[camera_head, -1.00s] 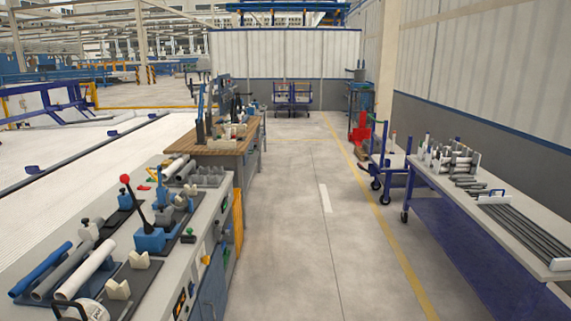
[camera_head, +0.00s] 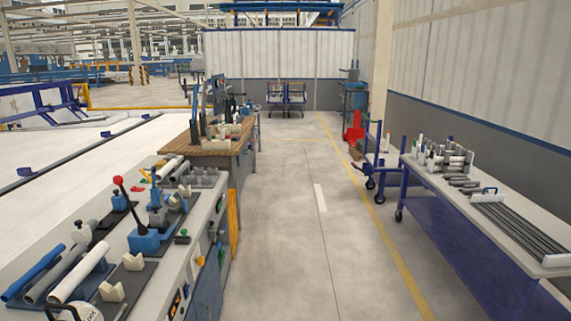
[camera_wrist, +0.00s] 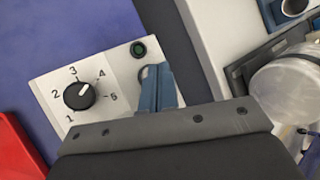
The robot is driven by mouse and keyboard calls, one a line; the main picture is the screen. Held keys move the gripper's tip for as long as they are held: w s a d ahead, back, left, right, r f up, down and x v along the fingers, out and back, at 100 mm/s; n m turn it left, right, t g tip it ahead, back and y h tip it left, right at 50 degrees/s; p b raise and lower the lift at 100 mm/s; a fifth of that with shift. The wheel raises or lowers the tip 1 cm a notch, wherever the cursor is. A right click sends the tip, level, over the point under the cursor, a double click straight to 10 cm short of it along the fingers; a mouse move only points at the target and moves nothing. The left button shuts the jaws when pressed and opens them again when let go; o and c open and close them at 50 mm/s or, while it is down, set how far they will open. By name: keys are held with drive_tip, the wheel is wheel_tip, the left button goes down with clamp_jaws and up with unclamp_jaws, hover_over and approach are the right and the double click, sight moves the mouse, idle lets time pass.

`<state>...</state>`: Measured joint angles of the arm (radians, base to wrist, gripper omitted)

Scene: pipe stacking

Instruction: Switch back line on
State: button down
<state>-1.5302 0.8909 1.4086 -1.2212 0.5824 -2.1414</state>
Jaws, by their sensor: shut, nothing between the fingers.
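In the wrist view, a white control panel (camera_wrist: 110,72) carries a black rotary dial (camera_wrist: 80,95) marked 1 to 5. Its white pointer line is turned toward 4. A dark green round button or lamp (camera_wrist: 138,50) sits at the panel's upper right. My gripper (camera_wrist: 159,72) is shut, its blue fingers together and empty over the right part of the panel. A round grey part (camera_wrist: 145,73) just below the green one is mostly hidden behind the fingers. I cannot tell whether they touch it. My gripper does not show in the head view.
A red surface (camera_wrist: 18,150) lies at the wrist view's lower left, a clear round container (camera_wrist: 288,92) at right. In the head view, a bench (camera_head: 190,240) with pipes and a red-knobbed lever (camera_head: 121,190) stands left, a pipe table (camera_head: 520,262) right. The aisle between is clear.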

drive_tip(key=shift+f, duration=0.1)
drive_tip(key=shift+f, duration=0.4)
idle(0.3)
drive_tip(key=shift+r, duration=3.45)
